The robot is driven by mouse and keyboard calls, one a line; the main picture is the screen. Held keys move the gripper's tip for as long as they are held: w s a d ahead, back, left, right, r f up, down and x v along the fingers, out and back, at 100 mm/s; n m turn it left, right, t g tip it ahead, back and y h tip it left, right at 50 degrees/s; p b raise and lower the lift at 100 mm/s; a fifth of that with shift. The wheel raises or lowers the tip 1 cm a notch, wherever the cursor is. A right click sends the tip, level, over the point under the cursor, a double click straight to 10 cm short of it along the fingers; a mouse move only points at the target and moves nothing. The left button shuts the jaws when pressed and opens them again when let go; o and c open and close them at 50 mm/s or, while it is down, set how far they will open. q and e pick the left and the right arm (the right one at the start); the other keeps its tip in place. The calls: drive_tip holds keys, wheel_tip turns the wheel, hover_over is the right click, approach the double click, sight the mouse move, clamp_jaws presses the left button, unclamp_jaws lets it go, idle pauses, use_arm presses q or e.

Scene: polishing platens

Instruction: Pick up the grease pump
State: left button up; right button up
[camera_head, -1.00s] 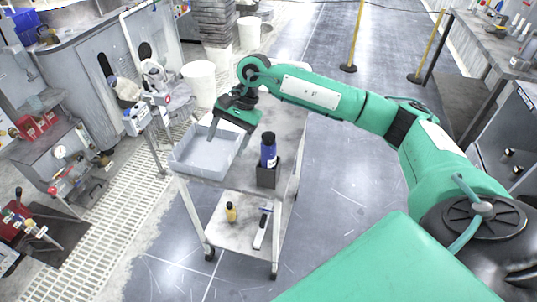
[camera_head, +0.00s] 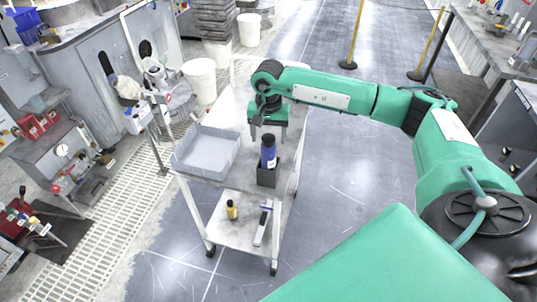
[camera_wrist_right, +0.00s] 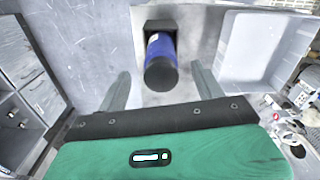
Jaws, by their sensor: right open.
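A blue cylinder with a black cap, which I take for the grease pump (camera_head: 268,155), stands upright in a black square holder (camera_head: 267,177) on the cart's top shelf. My right gripper (camera_head: 268,132) is open and empty, just behind and above the cap in the head view. In the right wrist view the blue cylinder (camera_wrist_right: 161,55) shows ahead of the gripper, between the lines of its two open fingers (camera_wrist_right: 163,82). I see no contact. My left gripper is not in view.
A grey open tray (camera_head: 207,172) takes up the left of the cart top (camera_head: 232,100). The lower shelf holds a small yellow bottle (camera_head: 231,210) and a white-and-black tool (camera_head: 262,228). The floor right of the cart is clear.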

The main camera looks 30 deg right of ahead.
sight(268, 146)
drive_tip(key=shift+f+p, duration=0.3)
drive_tip(key=shift+p, duration=0.05)
wheel_tip(268, 146, down, 3)
drive_tip(key=shift+w+d+f+p, duration=0.1)
drive_tip(key=shift+w+f+p, duration=0.05)
drive_tip(key=shift+p, duration=0.8)
drive_tip(key=shift+f, duration=0.6)
drive_tip(key=shift+w, duration=0.1)
drive_tip(key=c, duration=1.3)
drive_tip(key=shift+o, duration=0.2)
drive_tip(key=shift+r, duration=0.1)
